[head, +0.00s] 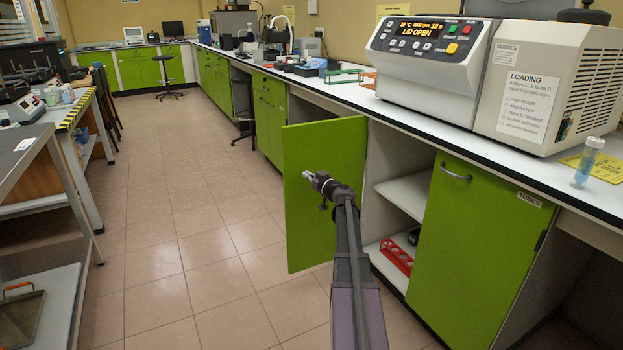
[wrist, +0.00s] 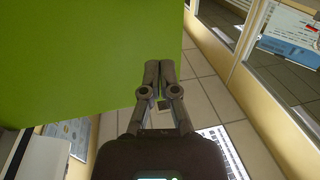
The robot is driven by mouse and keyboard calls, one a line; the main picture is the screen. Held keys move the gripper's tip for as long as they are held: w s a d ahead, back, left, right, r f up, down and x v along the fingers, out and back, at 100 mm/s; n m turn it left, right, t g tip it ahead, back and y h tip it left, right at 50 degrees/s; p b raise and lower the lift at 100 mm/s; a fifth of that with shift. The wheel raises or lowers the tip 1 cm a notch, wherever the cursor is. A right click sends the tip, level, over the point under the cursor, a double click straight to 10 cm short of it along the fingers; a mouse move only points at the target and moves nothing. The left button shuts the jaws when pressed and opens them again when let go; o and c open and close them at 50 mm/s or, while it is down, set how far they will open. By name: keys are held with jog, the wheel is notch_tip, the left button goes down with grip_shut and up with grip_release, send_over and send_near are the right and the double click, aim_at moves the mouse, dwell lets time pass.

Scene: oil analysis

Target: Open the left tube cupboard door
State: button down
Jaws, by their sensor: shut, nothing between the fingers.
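The left tube cupboard door (head: 300,215) is a green panel that stands swung wide open, out over the floor. It also fills the upper left of the wrist view (wrist: 80,55). My gripper (head: 311,176) is in front of the door's inner face in the head view. In the wrist view my gripper (wrist: 158,66) is shut and empty, with its tips overlapping the door's edge area. I cannot tell whether they touch it. The right door (head: 470,240), labelled TUBES, is closed and has a metal handle (head: 455,173).
The open cupboard half shows a white shelf (head: 405,190) and a red rack (head: 396,256) below. A centrifuge (head: 425,65) and a capped tube (head: 589,162) stand on the counter above. The tiled floor (head: 170,240) left of the door is clear; a side bench (head: 25,150) stands further left.

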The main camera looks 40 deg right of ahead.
aim_at(292, 166)
dwell(0.3)
jog(key=w, duration=0.9)
jog(key=shift+w+d, duration=0.15)
jog(key=shift+d, duration=0.05)
jog(key=shift+a, duration=0.1)
jog(key=shift+s+a, duration=0.25)
jog(key=shift+s, duration=0.35)
jog(key=s+a, duration=0.4)
jog(key=s, duration=0.8)
jog(key=shift+a, duration=0.25)
jog(key=shift+w+a, duration=0.1)
